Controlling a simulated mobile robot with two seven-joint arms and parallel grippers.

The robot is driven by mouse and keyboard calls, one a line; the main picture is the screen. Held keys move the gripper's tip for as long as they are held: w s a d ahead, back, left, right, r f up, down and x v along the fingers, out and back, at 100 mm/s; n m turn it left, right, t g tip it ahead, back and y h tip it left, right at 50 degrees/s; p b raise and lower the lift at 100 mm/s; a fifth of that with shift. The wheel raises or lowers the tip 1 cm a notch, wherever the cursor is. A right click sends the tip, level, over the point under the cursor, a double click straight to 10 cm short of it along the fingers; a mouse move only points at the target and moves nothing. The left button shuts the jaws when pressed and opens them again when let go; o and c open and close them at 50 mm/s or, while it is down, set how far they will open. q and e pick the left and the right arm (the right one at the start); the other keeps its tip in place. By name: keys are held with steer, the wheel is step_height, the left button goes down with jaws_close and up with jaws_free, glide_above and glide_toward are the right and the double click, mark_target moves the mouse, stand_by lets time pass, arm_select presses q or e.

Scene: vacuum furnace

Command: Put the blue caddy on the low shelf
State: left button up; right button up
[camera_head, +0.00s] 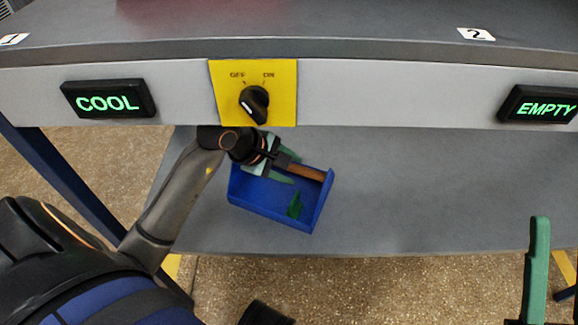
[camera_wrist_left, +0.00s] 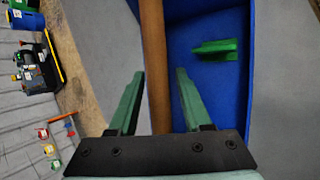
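The blue caddy (camera_head: 270,207) rests on the grey low shelf (camera_head: 420,200), under the switch panel. It has a brown bar handle (camera_head: 306,172), and a small green object (camera_head: 295,206) lies inside it. My left gripper (camera_head: 283,172) is at the handle. In the left wrist view, the brown handle (camera_wrist_left: 153,60) runs between the two green fingers (camera_wrist_left: 157,98), with gaps on both sides, so the gripper is open around it. The green object (camera_wrist_left: 215,49) shows there against the blue caddy wall (camera_wrist_left: 250,60). My right gripper (camera_head: 550,265) is partly cut off at the right edge, fingers apart.
The worktop front above the shelf carries a yellow OFF/ON switch panel (camera_head: 277,110), a COOL sign (camera_head: 108,100) and an EMPTY sign (camera_head: 540,105). My left forearm passes just under this front. The shelf right of the caddy is clear. A blue table leg (camera_head: 65,180) stands at left.

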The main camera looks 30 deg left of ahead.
arm_select(q)
steer(key=shift+r, duration=0.2)
steer(key=p+v, duration=0.2)
steer(key=v, duration=0.5)
steer(key=shift+r+p, duration=0.15)
steer(key=shift+p, duration=0.2)
